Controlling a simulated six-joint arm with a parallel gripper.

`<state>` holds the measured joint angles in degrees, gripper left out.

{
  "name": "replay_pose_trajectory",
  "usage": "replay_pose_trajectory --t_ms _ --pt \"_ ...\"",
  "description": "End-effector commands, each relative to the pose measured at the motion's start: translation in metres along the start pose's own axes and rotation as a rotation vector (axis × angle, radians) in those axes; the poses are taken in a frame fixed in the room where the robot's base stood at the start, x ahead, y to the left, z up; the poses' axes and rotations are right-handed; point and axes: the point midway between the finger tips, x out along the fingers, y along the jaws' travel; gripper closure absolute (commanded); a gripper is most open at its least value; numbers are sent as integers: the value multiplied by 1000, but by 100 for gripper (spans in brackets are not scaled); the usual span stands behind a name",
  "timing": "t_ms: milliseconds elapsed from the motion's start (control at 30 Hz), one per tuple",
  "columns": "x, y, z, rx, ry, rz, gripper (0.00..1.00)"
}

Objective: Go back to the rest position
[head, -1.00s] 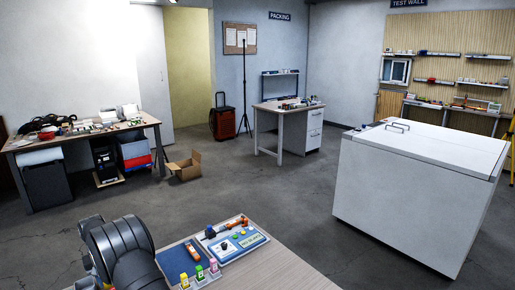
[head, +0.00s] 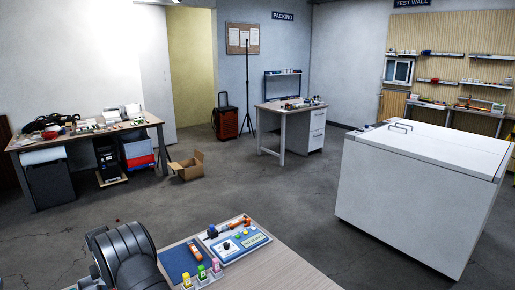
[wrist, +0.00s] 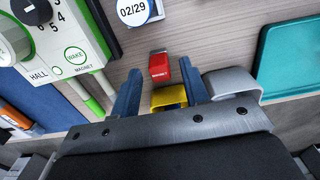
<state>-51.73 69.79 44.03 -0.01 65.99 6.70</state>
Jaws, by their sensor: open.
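My gripper (wrist: 162,90) shows in the wrist view with its two blue fingers apart. In the head view my dark arm fills the lower left and my gripper does not show.
A white and green device with a dial (wrist: 85,50) is left of the fingers. A grey curved piece (wrist: 232,82) is close right, and a teal tray (wrist: 290,60) farther right. In the head view, a blue mat (head: 180,262) and small coloured-top containers (head: 202,272) sit beside my arm.

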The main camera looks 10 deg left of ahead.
Motion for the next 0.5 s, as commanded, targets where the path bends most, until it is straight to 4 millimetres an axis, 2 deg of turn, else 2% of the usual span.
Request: replay_pose_trajectory --t_ms 100,500 --pt "-26 0 0 0 1 0 58" --pt "-66 64 30 3 0 0 58"
